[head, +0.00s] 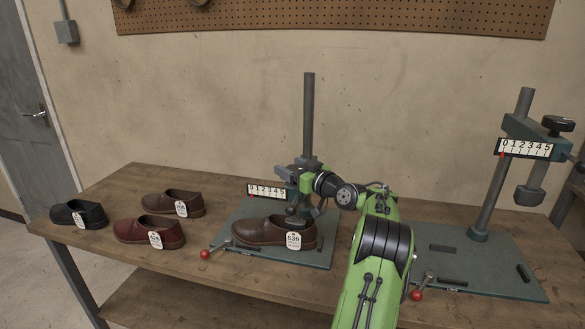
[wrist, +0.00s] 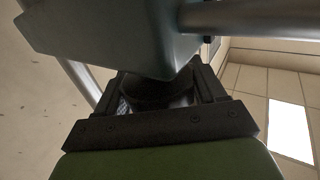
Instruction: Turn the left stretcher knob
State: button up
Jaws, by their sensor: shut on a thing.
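The left stretcher is a grey post (head: 309,115) on a green base plate (head: 315,258), with a 0 to 5 scale (head: 268,190) whose red pointer is near 0. A brown shoe (head: 262,232) with a white tag sits on this plate. My gripper (head: 292,172) is at the stretcher's head, just above and right of the scale. In the wrist view the jaws are shut on a dark round knob (wrist: 158,92), largely hidden between them. The gripper and arm cover the knob in the head view.
The right stretcher (head: 535,130) has its own black knob (head: 558,125) and an empty plate. Black, red and brown shoes (head: 150,231) stand on the bench's left. Red-ball levers (head: 205,254) stick out at the plates' front. A pale green-grey stretcher block (wrist: 110,35) is close to the jaws.

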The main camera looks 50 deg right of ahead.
jog(key=o, duration=1)
jog(key=shift+c, duration=0.2)
jog(key=s+a, duration=0.2)
jog(key=s, duration=1.3)
jog(key=shift+s+a, duration=0.25)
jog(key=shift+a, duration=0.05)
